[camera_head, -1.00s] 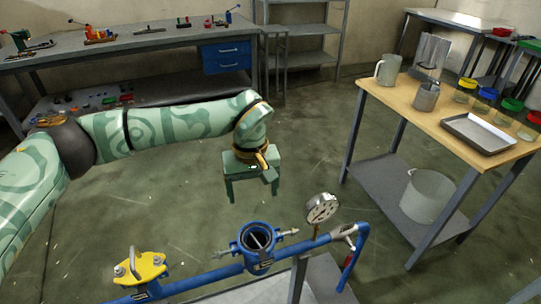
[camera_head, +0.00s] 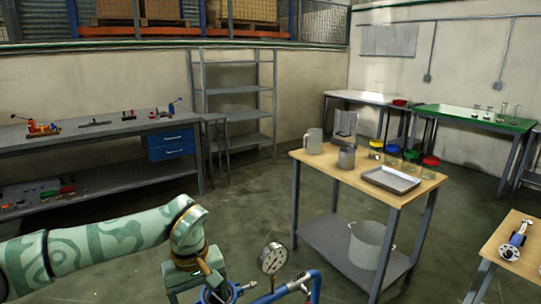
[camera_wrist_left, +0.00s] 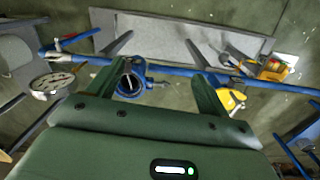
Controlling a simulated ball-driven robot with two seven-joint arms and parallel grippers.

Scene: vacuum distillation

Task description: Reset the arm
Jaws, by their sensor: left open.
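My left arm comes in from the left in the head view, and its green gripper (camera_head: 196,280) points down at the bottom of the picture, its fingertips cut off there. In the left wrist view the two fingers of my left gripper (camera_wrist_left: 155,85) stand wide apart with nothing held between them. Below them is a blue pipe (camera_wrist_left: 185,70) with a round blue fitting (camera_wrist_left: 130,80) and a yellow part (camera_wrist_left: 230,100). A pressure gauge (camera_head: 271,258) sits on the pipe, right of the gripper. My right gripper is in neither view.
A wooden-topped table (camera_head: 345,176) holds a metal tray (camera_head: 391,180), a jug (camera_head: 313,141), a metal pot (camera_head: 347,157) and jars with coloured lids. A bucket (camera_head: 370,245) stands on its lower shelf. A workbench (camera_head: 100,135) stands at left. The floor between is clear.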

